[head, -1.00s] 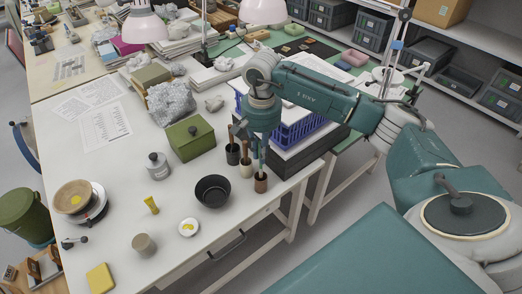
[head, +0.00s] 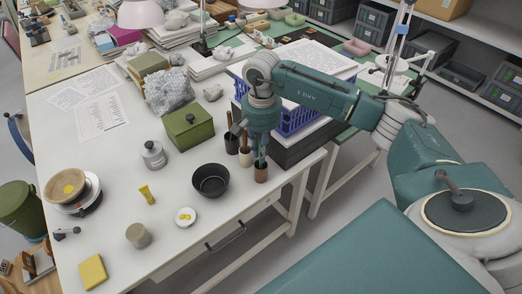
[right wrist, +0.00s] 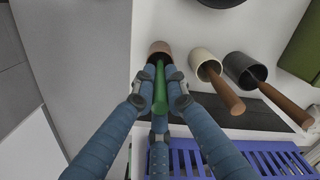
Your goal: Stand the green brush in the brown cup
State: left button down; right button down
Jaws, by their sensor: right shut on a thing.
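The brown cup (head: 261,174) stands at the right front edge of the white table. It also shows at the top of the right wrist view (right wrist: 157,46). My right gripper (head: 261,157) is directly above it, pointing down, with its fingertips close to the rim. In the right wrist view the gripper (right wrist: 161,88) is shut on the green brush (right wrist: 160,95), which runs between the fingers. The brush's far end reaches the mouth of the brown cup; how deep it sits is hidden. My left gripper is out of view.
A cream cup (head: 246,158) and a black cup (head: 231,143), each holding a brown-handled tool, stand close beside the brown cup. A black bowl (head: 210,181) is to the left. A blue-purple crate (head: 296,118) is behind to the right.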

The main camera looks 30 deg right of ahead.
jog(key=c, duration=1.7)
grip_release()
notch_tip(320, 180, up, 12)
jog(key=shift+r, duration=0.1)
